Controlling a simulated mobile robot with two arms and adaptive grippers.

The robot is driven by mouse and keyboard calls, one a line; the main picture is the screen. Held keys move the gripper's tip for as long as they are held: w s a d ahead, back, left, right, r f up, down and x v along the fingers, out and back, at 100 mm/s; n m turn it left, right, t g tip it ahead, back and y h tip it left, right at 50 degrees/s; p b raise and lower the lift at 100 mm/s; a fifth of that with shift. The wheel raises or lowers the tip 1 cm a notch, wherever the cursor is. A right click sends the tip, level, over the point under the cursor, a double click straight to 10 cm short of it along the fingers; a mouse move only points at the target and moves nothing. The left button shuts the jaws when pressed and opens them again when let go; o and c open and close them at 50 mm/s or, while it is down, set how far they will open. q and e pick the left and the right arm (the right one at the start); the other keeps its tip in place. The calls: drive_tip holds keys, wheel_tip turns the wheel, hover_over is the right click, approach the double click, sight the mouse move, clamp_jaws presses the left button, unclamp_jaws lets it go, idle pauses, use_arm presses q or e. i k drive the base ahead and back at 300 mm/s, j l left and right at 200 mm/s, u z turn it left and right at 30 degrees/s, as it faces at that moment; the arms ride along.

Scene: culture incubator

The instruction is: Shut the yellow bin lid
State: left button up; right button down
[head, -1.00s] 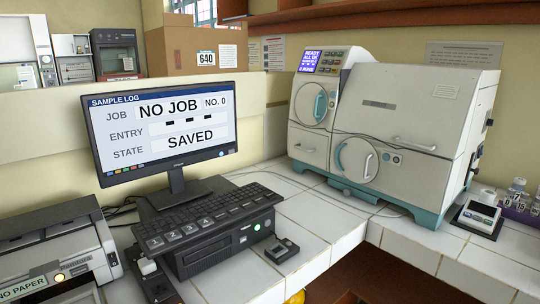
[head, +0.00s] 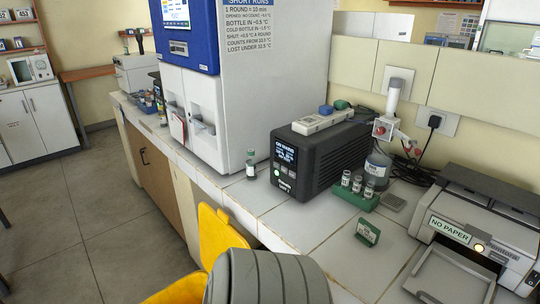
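The yellow bin (head: 178,292) stands low at the bottom edge of the head view, in front of the bench, with only its upper part showing. Its yellow lid (head: 214,236) stands raised and upright at the bench side, so the bin is open. A grey ribbed rounded shape in front hides the right part of the bin and the lid's lower right. Neither of my grippers is in view.
The bench (head: 297,222) runs behind the bin, with a small bottle (head: 250,165) near its edge, a black box device (head: 318,162), a green vial rack (head: 357,191) and a printer (head: 485,225). Open grey floor (head: 90,215) lies to the left.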

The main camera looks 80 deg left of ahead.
sight(217, 235)
drive_tip(key=u, duration=3.35)
